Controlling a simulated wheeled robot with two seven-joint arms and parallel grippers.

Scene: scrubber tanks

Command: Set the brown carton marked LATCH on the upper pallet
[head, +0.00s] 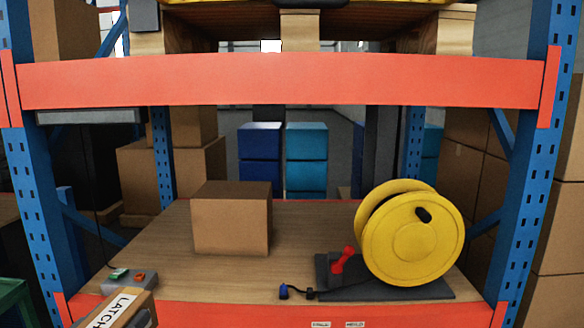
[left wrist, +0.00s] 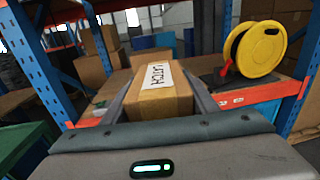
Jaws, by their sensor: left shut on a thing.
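The brown carton marked LATCH (head: 126,308) shows at the bottom left of the head view, cut off by the lower edge, in front of the lower shelf. In the left wrist view the same carton (left wrist: 163,104), with its white LATCH label facing up, lies between the two fingers. My left gripper (left wrist: 161,88) is shut on it. The upper pallet (head: 300,30) is at the top of the head view above the orange beam; only its wooden blocks and underside show, and its top is mostly hidden. My right gripper is not in view.
The upper orange beam (head: 280,80) crosses between blue uprights (head: 540,170). On the lower shelf (head: 300,240) stand a plain brown carton (head: 231,220), a yellow reel (head: 415,240) and a small button box (head: 130,281). A green crate (head: 14,300) is at the lower left.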

